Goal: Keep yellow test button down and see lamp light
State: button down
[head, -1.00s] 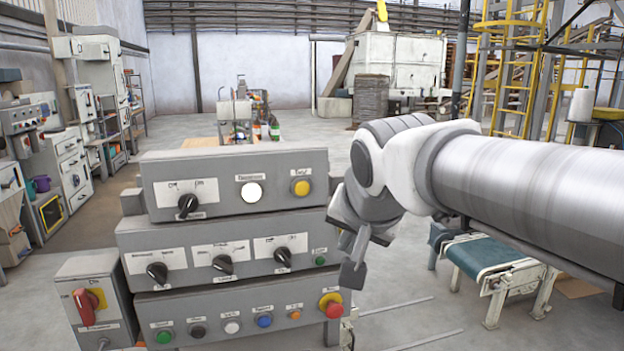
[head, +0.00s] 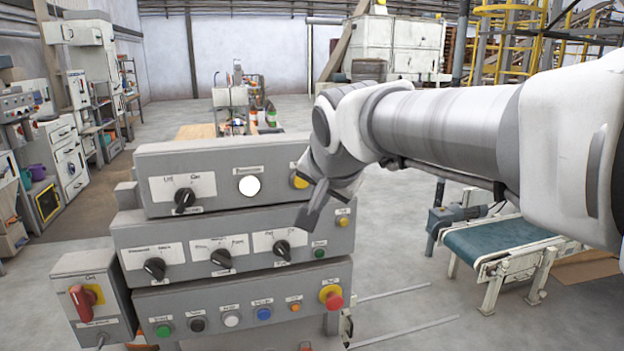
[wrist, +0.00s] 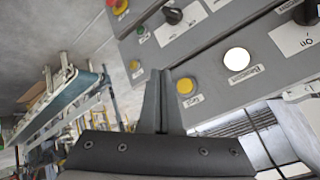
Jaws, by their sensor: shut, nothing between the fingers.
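The yellow test button (head: 299,180) is on the right of the top grey panel. My wrist partly hides it in the head view; it shows whole in the wrist view (wrist: 185,86). The round lamp (head: 249,186) left of it has a bright white face, also in the wrist view (wrist: 237,59); I cannot tell whether it is lit. My gripper (head: 307,222) is shut and empty. Its tips (wrist: 162,72) appear beside the button in the wrist view, and below it in the head view. They do not cover the button; the exact gap is unclear.
The middle panel has black knobs (head: 154,268) and another small yellow button (head: 343,222). The lower panel has coloured buttons and a red emergency stop (head: 333,300). A red-handled switch box (head: 93,297) stands left. A green conveyor (head: 497,243) is at right, with open floor between.

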aim_at(304, 188)
jog(key=w+a+p, duration=0.1)
jog(key=w, duration=0.5)
jog(key=shift+w+a+p, duration=0.15)
jog(key=shift+a+p, duration=0.15)
jog(key=shift+a, duration=0.1)
dwell(1.7)
jog(key=shift+w+a, duration=0.15)
jog(key=shift+w, duration=0.25)
jog(key=shift+w+a, duration=0.1)
jog(key=shift+w, duration=0.35)
dwell(0.6)
dwell(1.7)
jog(key=shift+s+d+b, duration=0.25)
jog(key=shift+s+b, duration=0.25)
jog(key=shift+s, duration=0.35)
jog(key=shift+s+d+b, duration=0.2)
jog(key=shift+s+b, duration=0.15)
jog(key=shift+s, duration=0.45)
jog(key=shift+s+d+b, duration=0.25)
jog(key=shift+s+b, duration=0.15)
jog(key=shift+s, duration=0.45)
jog(key=shift+s+d+b, duration=0.2)
jog(key=shift+s+b, duration=0.15)
jog(key=shift+s, duration=0.45)
